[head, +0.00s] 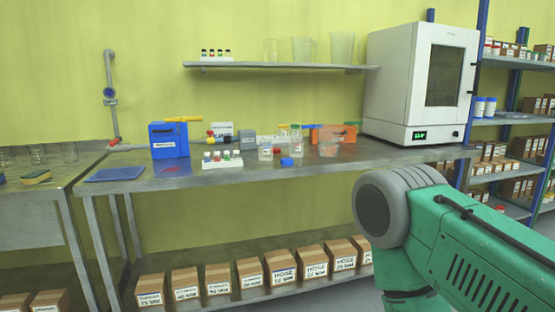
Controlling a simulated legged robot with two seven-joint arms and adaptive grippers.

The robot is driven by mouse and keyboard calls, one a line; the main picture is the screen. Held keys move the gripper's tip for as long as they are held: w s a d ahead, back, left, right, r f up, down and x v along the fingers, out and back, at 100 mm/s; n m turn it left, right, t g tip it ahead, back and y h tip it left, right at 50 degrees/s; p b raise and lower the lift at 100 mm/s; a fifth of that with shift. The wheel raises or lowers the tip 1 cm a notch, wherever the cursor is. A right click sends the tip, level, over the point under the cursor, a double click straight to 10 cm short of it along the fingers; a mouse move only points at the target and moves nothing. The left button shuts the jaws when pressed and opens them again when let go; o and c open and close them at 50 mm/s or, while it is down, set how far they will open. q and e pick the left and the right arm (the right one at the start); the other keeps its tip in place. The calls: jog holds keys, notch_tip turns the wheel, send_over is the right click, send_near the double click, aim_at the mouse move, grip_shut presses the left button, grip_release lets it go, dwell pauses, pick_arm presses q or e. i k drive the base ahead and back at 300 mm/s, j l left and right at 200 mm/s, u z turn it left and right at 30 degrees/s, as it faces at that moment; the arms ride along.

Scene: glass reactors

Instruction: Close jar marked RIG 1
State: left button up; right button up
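Small clear jars stand on the steel bench (215,178), near its middle. One jar (265,152) is at the front, and another with a green top (296,142) is just right of it. A small blue object (287,162) lies on the bench in front of them; I cannot tell if it is a lid. The labels are too small to read, so I cannot tell which jar is marked RIG 1. Neither gripper is in view. Only a green and grey part of my arm shows at the lower right.
A white rack of small capped vials (222,160) stands left of the jars. A blue box (169,140) and blue mat (116,174) are farther left. A white oven (415,85) stands at the right end. Cardboard boxes (251,273) line the lower shelf.

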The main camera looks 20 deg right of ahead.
aim_at(265, 149)
jog(key=i+l+z, duration=0.15)
jog(key=i, duration=1.85)
